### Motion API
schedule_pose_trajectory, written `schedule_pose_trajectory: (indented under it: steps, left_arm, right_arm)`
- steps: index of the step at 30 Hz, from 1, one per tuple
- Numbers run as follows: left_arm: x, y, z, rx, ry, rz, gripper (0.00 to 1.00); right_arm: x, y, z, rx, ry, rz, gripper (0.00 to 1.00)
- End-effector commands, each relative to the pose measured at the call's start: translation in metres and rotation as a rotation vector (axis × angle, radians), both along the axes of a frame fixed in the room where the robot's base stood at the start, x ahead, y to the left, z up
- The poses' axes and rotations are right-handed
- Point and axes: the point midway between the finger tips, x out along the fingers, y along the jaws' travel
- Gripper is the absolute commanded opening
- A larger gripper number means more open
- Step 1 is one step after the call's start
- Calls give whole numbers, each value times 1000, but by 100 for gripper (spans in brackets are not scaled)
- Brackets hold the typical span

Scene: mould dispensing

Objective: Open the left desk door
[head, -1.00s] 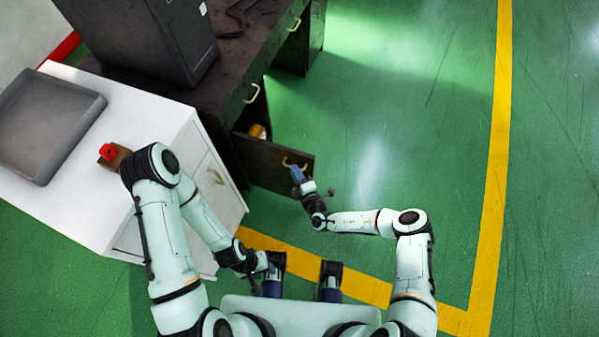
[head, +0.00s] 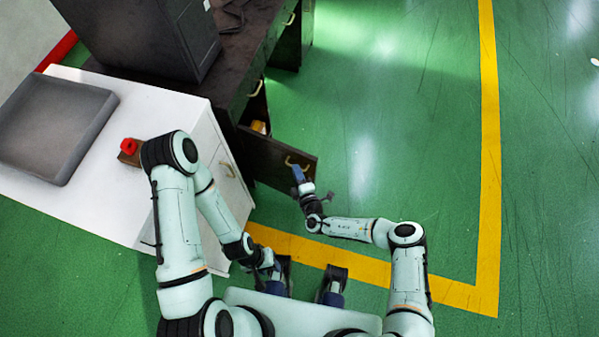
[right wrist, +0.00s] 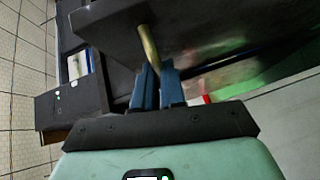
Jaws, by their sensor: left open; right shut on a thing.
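The left desk door (head: 270,160) is a dark panel standing open, swung out from the dark desk. Its brass handle (head: 292,163) is on the panel, and it also shows in the right wrist view (right wrist: 149,46). My right gripper (head: 298,172) is shut on the handle; its blue fingers (right wrist: 158,84) are either side of the handle's lower end, which they partly hide. My left gripper (head: 275,270) is open and empty, low in the head view, well away from the door.
A white cabinet (head: 130,205) stands left of the door, with a grey tray (head: 50,130) and a red-topped object (head: 130,147) on it. A yellow object (head: 258,127) shows inside the desk opening. The green floor (head: 400,130) to the right is clear.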

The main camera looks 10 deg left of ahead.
Motion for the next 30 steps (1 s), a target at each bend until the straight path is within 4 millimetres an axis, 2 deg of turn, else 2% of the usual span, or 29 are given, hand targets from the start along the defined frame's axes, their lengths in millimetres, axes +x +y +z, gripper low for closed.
schedule_pose_trajectory:
  steps: [13,15,16,26,30]
  left_arm:
    - [0,0,0,0,0,0,43]
    - [0,0,0,0,0,0,43]
    - [0,0,0,0,0,0,43]
    - [0,0,1,0,0,0,43]
    - [1,0,4,0,-1,0,43]
  right_arm:
    - [0,1,0,0,0,1,0]
    - [0,1,0,0,0,1,30]
    - [0,1,0,0,0,1,36]
    - [-2,0,0,0,1,0,36]
    - [-14,-8,3,2,3,0,36]
